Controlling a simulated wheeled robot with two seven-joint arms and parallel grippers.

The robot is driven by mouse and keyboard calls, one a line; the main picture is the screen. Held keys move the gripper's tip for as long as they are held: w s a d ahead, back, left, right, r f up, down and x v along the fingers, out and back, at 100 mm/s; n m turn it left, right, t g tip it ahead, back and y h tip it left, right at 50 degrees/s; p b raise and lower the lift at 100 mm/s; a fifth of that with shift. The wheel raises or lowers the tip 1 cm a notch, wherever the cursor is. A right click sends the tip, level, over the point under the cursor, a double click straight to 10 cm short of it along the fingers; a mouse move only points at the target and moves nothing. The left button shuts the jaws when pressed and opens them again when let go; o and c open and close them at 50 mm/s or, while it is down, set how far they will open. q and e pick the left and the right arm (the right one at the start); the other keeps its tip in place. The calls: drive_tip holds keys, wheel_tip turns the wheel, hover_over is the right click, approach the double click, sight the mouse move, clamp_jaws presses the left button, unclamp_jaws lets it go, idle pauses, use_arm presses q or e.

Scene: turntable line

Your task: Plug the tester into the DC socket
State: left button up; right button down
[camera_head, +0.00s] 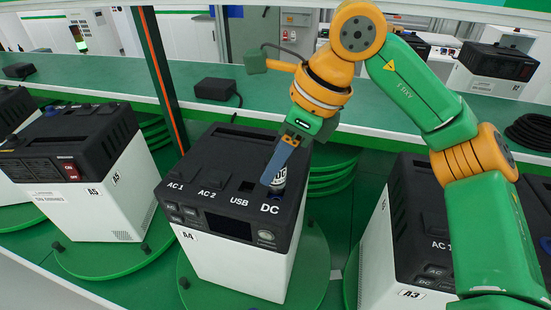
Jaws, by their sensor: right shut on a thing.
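The power station A4 (238,262) stands on a green turntable in the middle, with a black top marked AC 1, AC 2, USB and DC. My right gripper (277,175) is above its DC corner, pointing down, shut on the tester (279,179), a small cylinder with a white DC label. The tester is upright just behind the DC marking. The DC socket is hidden under it, and I cannot tell whether the plug is in it. A blue ring shows at the DC place (276,197). My left gripper is not in view.
Another power station, A5 (75,150), stands at the left, and A3 (410,240) stands close at the right under my arm. A black adapter (215,89) lies on the green bench behind. A dark post (158,70) rises behind A4.

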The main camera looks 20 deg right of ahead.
drive_tip(key=shift+f+b, duration=1.15)
drive_tip(key=shift+f, duration=0.2)
drive_tip(key=shift+c, duration=1.9)
unclamp_jaws()
